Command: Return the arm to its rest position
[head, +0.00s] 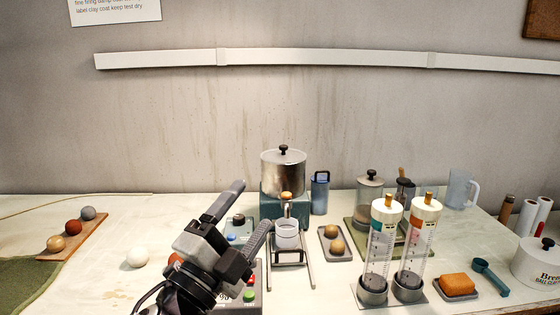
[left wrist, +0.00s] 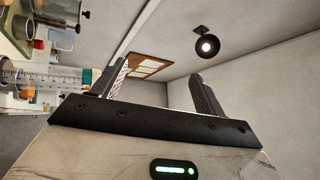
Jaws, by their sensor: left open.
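My left gripper (head: 241,218) shows in the lower middle of the head view, raised over the table. Its two fingers stand apart with nothing between them. In the left wrist view the gripper (left wrist: 160,90) is also open and empty, with the ceiling, a lamp and the wall beyond its fingers. My left arm hides part of the table and a dark device with buttons below it. My right gripper is in neither view.
A steel pot (head: 283,172) with a tap stands behind a white cup (head: 287,236) on a metal stand. Two graduated cylinders (head: 380,250) stand at the right. Bare tabletop shows at the left.

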